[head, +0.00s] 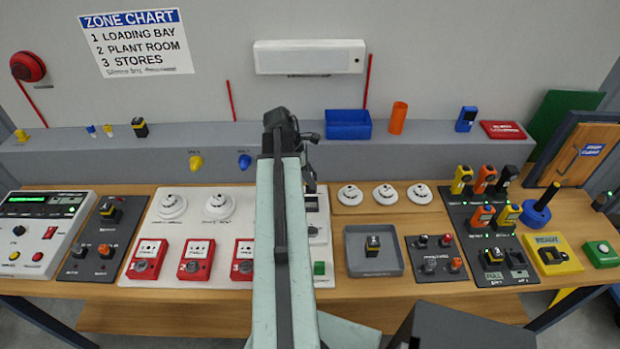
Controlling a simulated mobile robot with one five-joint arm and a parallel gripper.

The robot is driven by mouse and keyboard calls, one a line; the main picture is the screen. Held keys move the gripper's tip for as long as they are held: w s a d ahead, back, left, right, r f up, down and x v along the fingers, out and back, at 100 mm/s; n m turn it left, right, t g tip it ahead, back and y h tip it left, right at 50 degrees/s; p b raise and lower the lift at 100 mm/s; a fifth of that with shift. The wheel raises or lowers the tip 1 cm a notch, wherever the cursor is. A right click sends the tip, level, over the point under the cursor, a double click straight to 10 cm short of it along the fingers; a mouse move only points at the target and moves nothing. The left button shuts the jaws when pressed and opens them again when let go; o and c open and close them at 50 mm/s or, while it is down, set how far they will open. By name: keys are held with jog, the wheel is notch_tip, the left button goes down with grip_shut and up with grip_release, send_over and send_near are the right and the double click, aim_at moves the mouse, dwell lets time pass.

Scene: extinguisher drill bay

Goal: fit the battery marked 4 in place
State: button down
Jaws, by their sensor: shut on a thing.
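My arm rises through the middle of the head view. A dark part of my gripper (310,178) shows just right of the arm, above the bench; the rest is behind the arm. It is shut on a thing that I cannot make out.
Red call points (147,258) and round white detectors (219,206) stand on a white board. A dark panel with knobs (436,266) is right of the tray. Handheld radios (461,180) fill the right rack. A blue bin (349,124) is on the ledge.

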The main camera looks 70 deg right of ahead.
jog(key=shift+a, duration=0.1)
notch_tip(320, 180, down, 5)
jog(key=b, duration=0.5)
jog(key=shift+f, duration=0.2)
jog(key=shift+f+b, duration=1.5)
jog(key=shift+b, duration=0.2)
dwell(1.8)
jog(key=c, duration=0.6)
grip_release()
jog(key=shift+s, duration=0.1)
notch_tip(320, 180, up, 7)
jog(key=p, duration=0.7)
jog(key=shift+r, duration=0.1)
